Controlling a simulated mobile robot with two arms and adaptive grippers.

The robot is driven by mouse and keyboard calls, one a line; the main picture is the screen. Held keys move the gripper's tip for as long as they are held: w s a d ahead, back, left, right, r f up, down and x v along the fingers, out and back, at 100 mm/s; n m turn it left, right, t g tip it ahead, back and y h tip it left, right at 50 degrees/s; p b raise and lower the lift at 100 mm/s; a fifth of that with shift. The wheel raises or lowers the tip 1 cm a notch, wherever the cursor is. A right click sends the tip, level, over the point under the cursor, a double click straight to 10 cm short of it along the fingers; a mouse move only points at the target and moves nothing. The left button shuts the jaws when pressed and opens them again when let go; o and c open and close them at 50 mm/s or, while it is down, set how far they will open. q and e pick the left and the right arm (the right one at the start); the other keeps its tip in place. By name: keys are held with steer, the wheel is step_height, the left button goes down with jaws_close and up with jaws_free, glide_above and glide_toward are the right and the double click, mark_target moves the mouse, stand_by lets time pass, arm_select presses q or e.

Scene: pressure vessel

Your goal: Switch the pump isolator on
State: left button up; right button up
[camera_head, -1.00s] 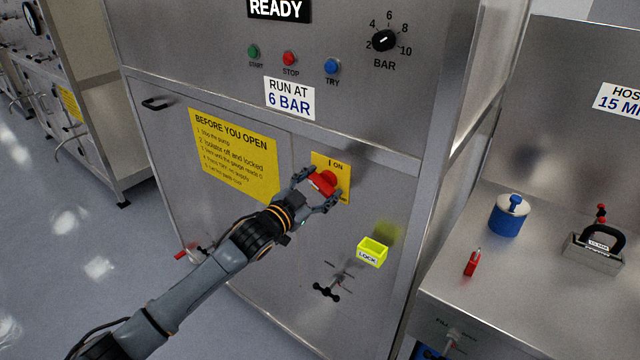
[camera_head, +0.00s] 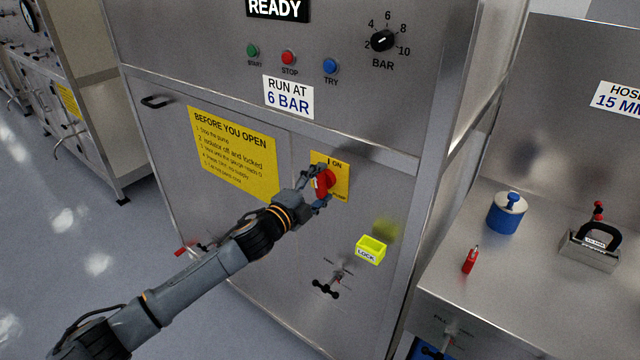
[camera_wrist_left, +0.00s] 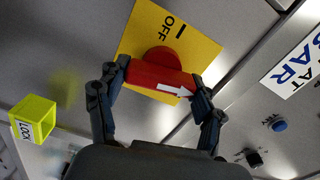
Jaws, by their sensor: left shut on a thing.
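The pump isolator is a red rotary handle (camera_head: 326,183) on a yellow plate (camera_head: 341,165) on the cabinet front, with "I ON" printed at the plate's top. My left gripper (camera_head: 318,188) is shut on the handle, its fingers at both ends. In the left wrist view the red handle (camera_wrist_left: 160,78) sits between the fingers (camera_wrist_left: 156,96). Its white arrow points right in that view, the side where the RUN AT 6 BAR sign lies. "OFF" shows on the plate (camera_wrist_left: 196,45) above the handle there. The ON label is not visible in that view. My right gripper is not in view.
A yellow LOCK box (camera_head: 370,250) is on the panel below right of the isolator, with a black handle (camera_head: 325,288) lower down. A side bench holds a red padlock-like item (camera_head: 470,260), a blue cylinder (camera_head: 507,214) and a block with a black handle (camera_head: 592,248).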

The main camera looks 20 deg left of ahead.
arm_select(q)
steer(key=shift+m, duration=1.1)
steer(key=o, duration=1.2)
steer(key=shift+f, duration=0.1)
steer(key=shift+c, duration=0.2)
steer(key=v, duration=1.2)
